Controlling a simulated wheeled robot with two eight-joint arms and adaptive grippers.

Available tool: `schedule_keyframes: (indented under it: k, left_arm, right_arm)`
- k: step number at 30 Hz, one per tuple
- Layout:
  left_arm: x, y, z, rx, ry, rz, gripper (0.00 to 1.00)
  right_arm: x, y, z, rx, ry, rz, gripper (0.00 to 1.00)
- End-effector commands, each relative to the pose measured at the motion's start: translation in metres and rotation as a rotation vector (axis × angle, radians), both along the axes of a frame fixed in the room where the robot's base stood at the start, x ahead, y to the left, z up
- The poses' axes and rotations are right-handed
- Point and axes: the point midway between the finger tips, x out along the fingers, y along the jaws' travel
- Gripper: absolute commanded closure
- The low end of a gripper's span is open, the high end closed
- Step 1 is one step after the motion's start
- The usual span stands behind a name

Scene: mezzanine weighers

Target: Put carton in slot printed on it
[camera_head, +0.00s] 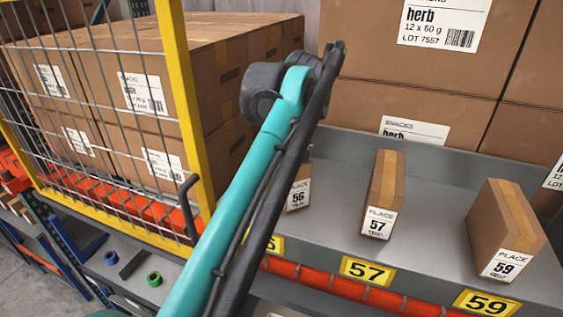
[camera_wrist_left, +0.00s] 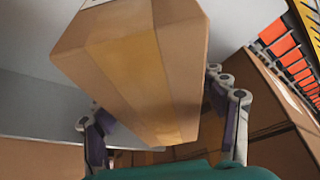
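A brown taped carton (camera_wrist_left: 130,70) fills the middle of the left wrist view, with a bit of white label at its upper end. My left gripper (camera_wrist_left: 160,95) has a finger on either side of it and appears shut on it; the carton hides part of the left-hand finger. In the head view my teal arm hides this gripper. Small cartons labelled PLACE 56 (camera_head: 298,195), PLACE 57 (camera_head: 385,190) and PLACE 59 (camera_head: 505,230) stand on the grey shelf behind yellow plates 57 (camera_head: 367,270) and 59 (camera_head: 487,303). The 56 carton and its plate are partly hidden. My right gripper is not visible.
A yellow-framed mesh cage (camera_head: 185,100) with large cartons stands at the left. Large herb cartons (camera_head: 365,105) line the back of the shelf. An orange roller strip (camera_head: 315,278) runs along the front edge. Bare shelf (camera_head: 435,205) shows between the 57 and 59 cartons.

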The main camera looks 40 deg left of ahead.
Motion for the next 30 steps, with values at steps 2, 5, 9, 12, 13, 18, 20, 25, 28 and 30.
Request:
schedule_keyframes:
  k: [2, 5, 9, 12, 13, 18, 20, 25, 28, 30]
  left_arm:
    - [0.0, 0.0, 0.0, 0.0, 0.0, 0.0, 0.28]
    - [0.0, 0.0, 0.001, 0.0, 0.0, 0.0, 0.28]
    - [-0.001, -0.003, 0.009, 0.0, 0.0, -0.001, 0.28]
    - [-0.004, -0.008, 0.023, 0.0, 0.0, -0.002, 0.28]
    - [-0.005, -0.01, 0.027, 0.0, 0.0, -0.002, 0.28]
    - [-0.01, -0.019, 0.054, 0.0, 0.0, -0.002, 0.28]
    - [-0.011, -0.022, 0.061, 0.0, 0.0, -0.001, 0.28]
    - [-0.013, -0.025, 0.071, 0.0, 0.0, 0.0, 0.28]
    - [-0.013, -0.026, 0.072, 0.0, 0.0, 0.0, 0.28]
    - [-0.013, -0.026, 0.072, 0.0, 0.0, 0.0, 0.28]
  right_arm:
    - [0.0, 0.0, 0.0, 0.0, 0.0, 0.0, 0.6]
    - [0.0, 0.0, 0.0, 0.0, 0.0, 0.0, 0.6]
    - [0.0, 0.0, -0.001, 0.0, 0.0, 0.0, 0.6]
    - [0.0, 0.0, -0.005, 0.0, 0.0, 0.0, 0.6]
    - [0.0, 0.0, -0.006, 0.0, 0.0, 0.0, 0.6]
    - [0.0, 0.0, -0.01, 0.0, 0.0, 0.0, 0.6]
    - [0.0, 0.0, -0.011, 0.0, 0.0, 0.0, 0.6]
    - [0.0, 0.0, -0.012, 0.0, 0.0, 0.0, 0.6]
    - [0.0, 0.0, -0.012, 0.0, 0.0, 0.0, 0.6]
    - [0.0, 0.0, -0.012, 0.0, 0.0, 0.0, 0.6]
